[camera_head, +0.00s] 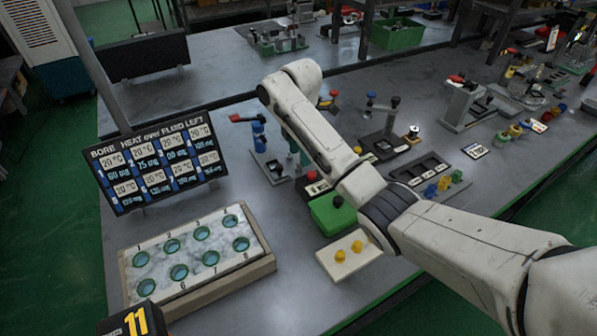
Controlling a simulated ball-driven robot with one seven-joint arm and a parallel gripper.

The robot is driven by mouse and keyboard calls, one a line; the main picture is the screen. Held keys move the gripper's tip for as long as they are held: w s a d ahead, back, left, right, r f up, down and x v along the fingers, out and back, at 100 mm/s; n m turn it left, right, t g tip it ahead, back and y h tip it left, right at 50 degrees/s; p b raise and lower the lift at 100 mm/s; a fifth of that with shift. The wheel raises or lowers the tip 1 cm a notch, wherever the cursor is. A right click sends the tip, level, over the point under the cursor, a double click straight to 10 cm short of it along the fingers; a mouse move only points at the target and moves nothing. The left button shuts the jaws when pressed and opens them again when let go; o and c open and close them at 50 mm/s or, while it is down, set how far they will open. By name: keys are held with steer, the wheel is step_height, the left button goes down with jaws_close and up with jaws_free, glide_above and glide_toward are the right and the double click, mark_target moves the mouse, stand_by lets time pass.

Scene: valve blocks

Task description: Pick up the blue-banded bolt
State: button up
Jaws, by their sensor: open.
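I cannot make out a blue-banded bolt for certain. Two yellow pieces (340,256) stand on a pale board (352,262) at the front middle. My arm crosses the middle of the view from the lower right and bends near the top. My gripper does not show.
A marble-topped box (205,258) with several numbered holes sits at front left, with a dark sign (160,165) behind it. A green box (332,214) stands beside my arm. Valve fixtures (385,130) crowd the table beyond. Bare grey table (290,255) lies between box and board.

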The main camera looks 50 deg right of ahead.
mark_target(299, 167)
steer(key=f, duration=0.5)
steer(key=shift+w, duration=0.25)
jaws_close()
